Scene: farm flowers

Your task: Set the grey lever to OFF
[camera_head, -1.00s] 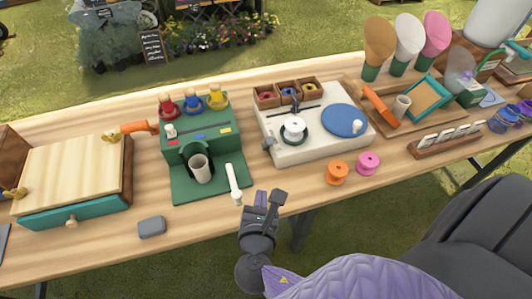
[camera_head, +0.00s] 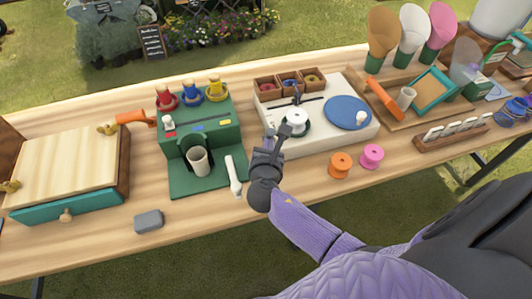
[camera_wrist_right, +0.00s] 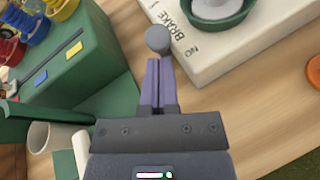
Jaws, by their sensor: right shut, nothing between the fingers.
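The white machine (camera_head: 325,140) stands mid-table, with a green-ringed white spool (camera_head: 297,121) on top. In the right wrist view, its edge carries the word BRAKE (camera_wrist_right: 177,25) and what looks like ON. A grey round knob (camera_wrist_right: 158,38), apparently the grey lever's end, shows beside that lettering, straight beyond my fingertips. My right gripper (camera_wrist_right: 158,64) is shut and empty; its purple fingers reach up to the knob, but I cannot tell whether they touch. In the head view my right gripper (camera_head: 268,143) is at the machine's front left corner and hides the lever. My left gripper is out of view.
A green machine (camera_head: 205,135) with a cup (camera_head: 198,162) and a white handle (camera_head: 233,176) stand close on the left. Orange (camera_head: 340,164) and pink spools (camera_head: 371,156) sit on the right. A grey block (camera_head: 148,221) lies at the front left.

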